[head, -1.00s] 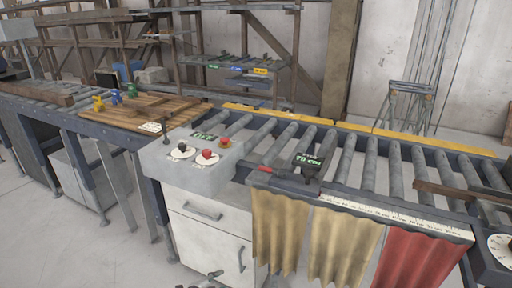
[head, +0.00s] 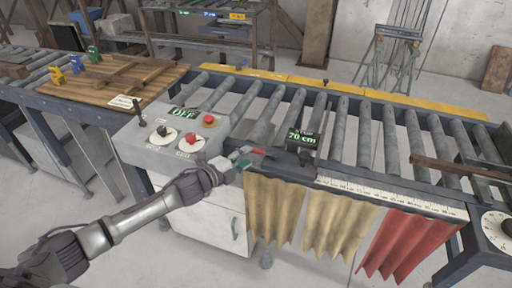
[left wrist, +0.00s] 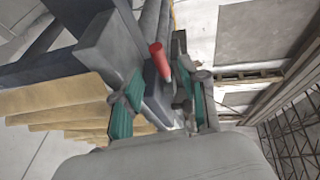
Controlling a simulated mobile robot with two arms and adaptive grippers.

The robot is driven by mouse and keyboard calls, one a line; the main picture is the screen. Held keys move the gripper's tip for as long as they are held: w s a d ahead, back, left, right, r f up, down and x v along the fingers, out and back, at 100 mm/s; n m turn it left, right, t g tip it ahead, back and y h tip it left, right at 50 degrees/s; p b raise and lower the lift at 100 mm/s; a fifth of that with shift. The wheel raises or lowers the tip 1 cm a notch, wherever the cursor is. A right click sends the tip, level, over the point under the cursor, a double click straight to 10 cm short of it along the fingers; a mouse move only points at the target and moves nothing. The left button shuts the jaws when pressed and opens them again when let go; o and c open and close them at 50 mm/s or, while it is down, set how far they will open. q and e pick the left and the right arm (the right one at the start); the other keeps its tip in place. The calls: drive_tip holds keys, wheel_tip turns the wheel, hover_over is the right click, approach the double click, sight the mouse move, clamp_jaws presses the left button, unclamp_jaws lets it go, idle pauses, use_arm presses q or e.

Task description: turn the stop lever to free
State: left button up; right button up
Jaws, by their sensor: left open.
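The stop lever has a red handle (head: 257,151) that points left from the stop along the front rail of the roller table. The stop carries a dark display (head: 302,136) reading 70 cm. My left gripper (head: 240,162) is open at the end of the red handle. In the left wrist view the red handle (left wrist: 159,60) lies between the two teal-padded fingers of my left gripper (left wrist: 160,92), with space around it. Whether a finger touches it I cannot tell. My right gripper is in neither view.
A grey control box (head: 150,152) with a display reading OFF, two knobs and a red button (head: 209,120) stands just left of the gripper. Curtains (head: 275,205) hang below the rail. A white ruler (head: 385,193) runs along the rail to the right.

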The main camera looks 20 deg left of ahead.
sight(255, 152)
use_arm(q)
drive_tip(key=x, duration=0.4)
drive_tip(key=shift+w, duration=0.15)
drive_tip(key=shift+w+d+f+p, duration=0.1)
drive_tip(key=shift+w+d+p, duration=0.25)
drive_tip(key=shift+w, duration=0.2)
clamp_jaws()
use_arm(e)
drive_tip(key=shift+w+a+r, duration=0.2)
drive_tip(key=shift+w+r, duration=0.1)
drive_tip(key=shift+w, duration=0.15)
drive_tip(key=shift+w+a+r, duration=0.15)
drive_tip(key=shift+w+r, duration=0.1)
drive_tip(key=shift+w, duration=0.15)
